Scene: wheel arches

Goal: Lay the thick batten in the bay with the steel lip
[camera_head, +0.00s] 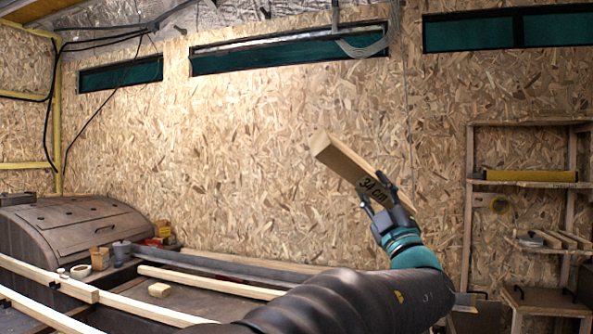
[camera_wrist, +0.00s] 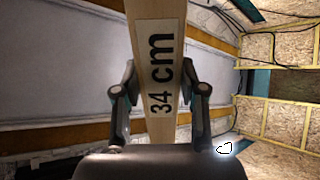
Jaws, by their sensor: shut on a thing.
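A pale wooden batten (camera_head: 343,163) marked "34 cm" is held up in the air, tilted, in front of the chipboard wall. My gripper (camera_head: 377,194) is shut on it near its lower right end. In the wrist view the batten (camera_wrist: 157,45) runs up between the two fingers of my gripper (camera_wrist: 158,90), its label facing the camera. A grey steel strip (camera_head: 235,267) runs along a bay at the back of the low platform, below and left of the batten. A wooden rail (camera_head: 210,282) lies in front of that strip. My arm hides the right end of both.
A dark wheel-arch box (camera_head: 75,232) stands at the left. Long rails (camera_head: 75,288) cross the left foreground. Shelves (camera_head: 530,181) stand at the right.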

